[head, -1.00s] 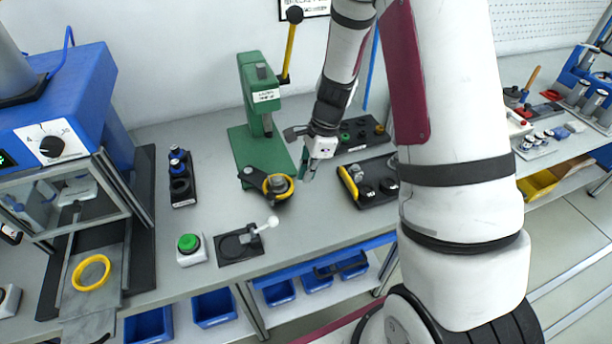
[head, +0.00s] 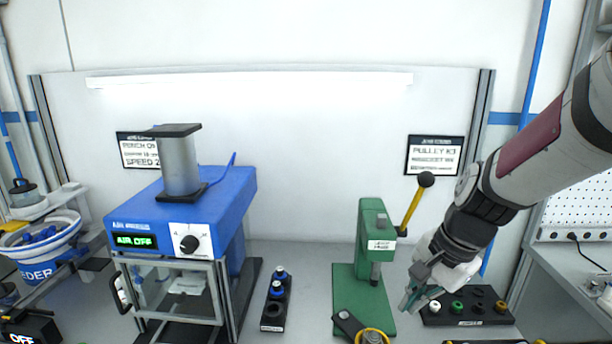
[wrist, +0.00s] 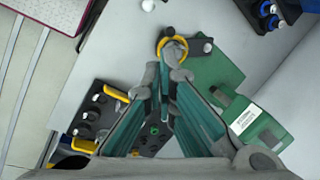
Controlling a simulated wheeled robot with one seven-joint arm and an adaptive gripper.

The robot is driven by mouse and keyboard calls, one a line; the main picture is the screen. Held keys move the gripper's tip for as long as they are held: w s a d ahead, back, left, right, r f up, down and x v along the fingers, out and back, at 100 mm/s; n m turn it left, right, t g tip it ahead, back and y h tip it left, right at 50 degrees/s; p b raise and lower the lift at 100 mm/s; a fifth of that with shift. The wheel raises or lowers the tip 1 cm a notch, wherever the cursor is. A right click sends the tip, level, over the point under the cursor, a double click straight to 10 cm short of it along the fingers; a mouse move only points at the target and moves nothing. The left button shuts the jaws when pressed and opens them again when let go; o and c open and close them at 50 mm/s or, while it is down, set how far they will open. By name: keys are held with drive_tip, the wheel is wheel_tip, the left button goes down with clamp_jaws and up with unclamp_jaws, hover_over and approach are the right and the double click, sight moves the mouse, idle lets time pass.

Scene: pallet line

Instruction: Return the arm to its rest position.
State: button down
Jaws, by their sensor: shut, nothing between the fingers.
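My gripper (head: 418,298) is at the right of the head view, above the bench, just right of the green lever press (head: 372,262). Its fingers point down and to the left. In the wrist view my gripper (wrist: 166,72) shows its two teal-padded fingers closing together at the tips, with nothing between them. The yellow ring (wrist: 172,44) at the press lies beyond the fingertips in that view. My arm comes in from the right edge of the head view.
A blue machine (head: 180,215) reading AIR OFF stands at the left, with a black holder (head: 274,308) beside it. A black tray of knobs (head: 466,308) sits behind and right of my gripper. A feeder bowl (head: 40,248) is far left.

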drive_tip(key=s+r+n+t+h, duration=0.2)
drive_tip(key=s+r+n+t, duration=0.1)
drive_tip(key=s+r+n, duration=0.8)
drive_tip(key=s+r, duration=0.1)
drive_tip(key=s, duration=0.4)
drive_tip(key=shift+s+a, duration=0.15)
drive_tip(key=shift+s, duration=0.05)
